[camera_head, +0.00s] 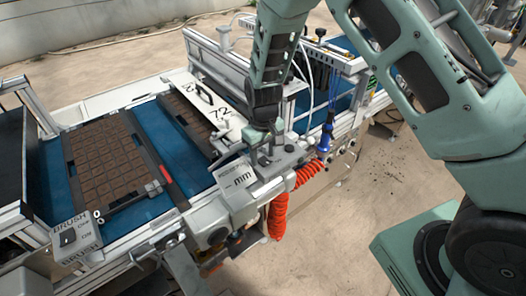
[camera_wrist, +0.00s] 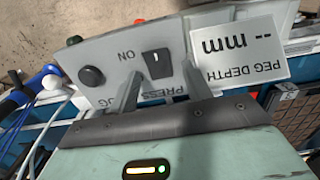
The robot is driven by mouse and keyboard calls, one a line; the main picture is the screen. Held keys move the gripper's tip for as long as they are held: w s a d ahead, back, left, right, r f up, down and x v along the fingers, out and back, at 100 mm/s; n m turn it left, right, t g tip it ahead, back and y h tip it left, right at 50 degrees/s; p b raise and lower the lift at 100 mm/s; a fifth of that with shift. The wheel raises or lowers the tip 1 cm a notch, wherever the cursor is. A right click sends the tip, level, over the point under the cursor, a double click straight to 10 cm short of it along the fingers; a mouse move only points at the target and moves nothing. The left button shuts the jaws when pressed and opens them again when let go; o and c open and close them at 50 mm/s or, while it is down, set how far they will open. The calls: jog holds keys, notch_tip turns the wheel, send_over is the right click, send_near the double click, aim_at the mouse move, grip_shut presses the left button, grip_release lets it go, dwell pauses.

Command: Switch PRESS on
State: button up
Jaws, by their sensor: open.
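The PRESS switch (camera_wrist: 156,64) is a black rocker with a white mark on a grey control box (camera_wrist: 115,50). It shows upside down in the wrist view, with the lettering PRESS and ON beside it. I cannot tell which way the rocker is tipped. My gripper (camera_wrist: 163,80) is open, with its fingers on either side of the switch and nothing between them. I cannot tell whether the fingertips touch the box. In the head view my gripper (camera_head: 262,142) is over the machine's near side, and it hides the switch there.
A round black knob (camera_wrist: 91,77) sits beside the switch. A PEG DEPTH display (camera_wrist: 238,58) adjoins the box. In the head view a blue-handled tool (camera_head: 325,137) and orange coiled hose (camera_head: 278,214) hang nearby. A BRUSH switch box (camera_head: 75,240) stands at the lower left.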

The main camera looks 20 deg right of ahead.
jog(key=shift+f, duration=0.25)
jog(key=c, duration=1)
jog(key=b, duration=0.1)
jog(key=t+b, duration=0.1)
jog(key=b, duration=0.1)
jog(key=shift+s+d+f+t+y, duration=0.1)
jog(key=shift+s+f+t+y, duration=0.05)
jog(key=shift+f+t+y, duration=0.15)
jog(key=t+b, duration=0.1)
jog(key=b, duration=0.1)
jog(key=t+b, duration=0.1)
jog(key=b, duration=0.2)
jog(key=shift+s+d+r+y, duration=0.1)
jog(key=shift+s+y, duration=0.2)
jog(key=shift+s, duration=0.05)
jog(key=shift+s+r+t+b, duration=0.25)
jog(key=shift+t+b, duration=0.35)
jog(key=shift+b, duration=0.65)
jog(key=shift+w+r, duration=0.1)
jog(key=o, duration=1)
